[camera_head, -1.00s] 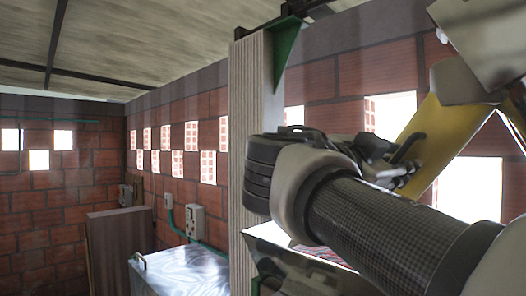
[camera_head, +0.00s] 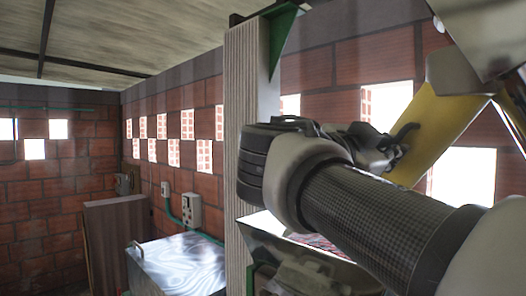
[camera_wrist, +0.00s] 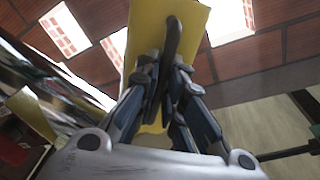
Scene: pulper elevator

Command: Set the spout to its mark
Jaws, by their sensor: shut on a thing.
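The spout is a yellow chute (camera_head: 440,125) at the upper right of the head view, slanting down to the left below a grey metal housing. It also shows in the wrist view (camera_wrist: 195,25), filling the top middle. A dark handle (camera_wrist: 172,50) stands out from its face. My gripper (camera_wrist: 168,72) is shut on this handle, with fingers on both sides of it. In the head view my gripper (camera_head: 385,148) sits at the chute's lower left edge, partly hidden by my arm. I cannot make out the mark in either view.
A ribbed grey column with a green bracket (camera_head: 285,40) stands left of my gripper. A shiny metal box (camera_head: 180,265) is at the lower left, near wall-mounted electrical boxes (camera_head: 191,210). A perforated brick wall (camera_head: 320,75) runs behind the chute.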

